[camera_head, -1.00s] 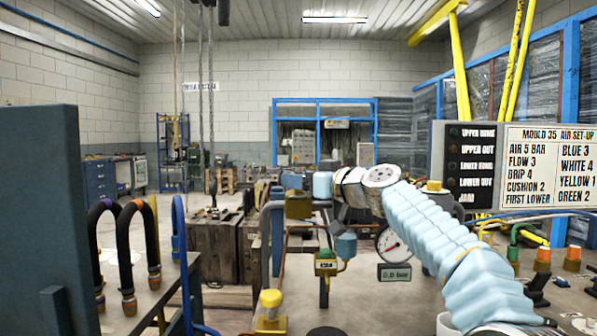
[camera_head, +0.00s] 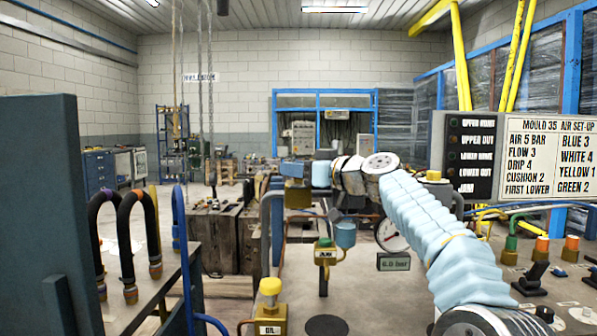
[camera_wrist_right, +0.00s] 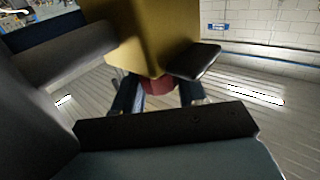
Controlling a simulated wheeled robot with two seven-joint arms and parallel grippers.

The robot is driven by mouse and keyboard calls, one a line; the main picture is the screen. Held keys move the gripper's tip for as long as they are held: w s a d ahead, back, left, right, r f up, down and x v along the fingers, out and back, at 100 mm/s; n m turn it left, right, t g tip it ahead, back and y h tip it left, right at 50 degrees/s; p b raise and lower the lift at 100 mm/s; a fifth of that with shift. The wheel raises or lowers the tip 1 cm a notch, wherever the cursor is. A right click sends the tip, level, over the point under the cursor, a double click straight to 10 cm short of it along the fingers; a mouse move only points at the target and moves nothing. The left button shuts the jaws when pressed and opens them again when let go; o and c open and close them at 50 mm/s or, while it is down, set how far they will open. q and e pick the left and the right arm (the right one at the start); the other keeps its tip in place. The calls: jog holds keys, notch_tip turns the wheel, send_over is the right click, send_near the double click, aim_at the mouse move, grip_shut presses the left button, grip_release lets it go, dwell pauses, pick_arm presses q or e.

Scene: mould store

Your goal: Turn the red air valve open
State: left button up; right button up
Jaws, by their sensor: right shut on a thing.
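My right arm, in a pale blue sleeve, crosses the head view from the lower right to the air unit. My right gripper (camera_head: 338,172) is up against that unit, its fingertips largely hidden. In the right wrist view a dark red part of the air valve (camera_wrist_right: 158,86) shows below a brass block (camera_wrist_right: 155,38), close to my dark finger pads. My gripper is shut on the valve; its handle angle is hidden. My left gripper is out of view.
A set-up board (camera_head: 548,158) is at the right. A yellow-capped fitting (camera_head: 270,287) stands in front. Looped hoses (camera_head: 128,240) and a dark panel (camera_head: 40,210) are at the left.

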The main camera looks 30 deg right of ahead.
jog(key=shift+d+r+n+g+y+p, duration=0.1)
jog(key=shift+n+g+y+p, duration=0.3)
jog(key=shift+n+y, duration=0.5)
jog(key=shift+y, duration=0.6)
jog(key=o, duration=0.9)
jog(key=shift+s, duration=0.1)
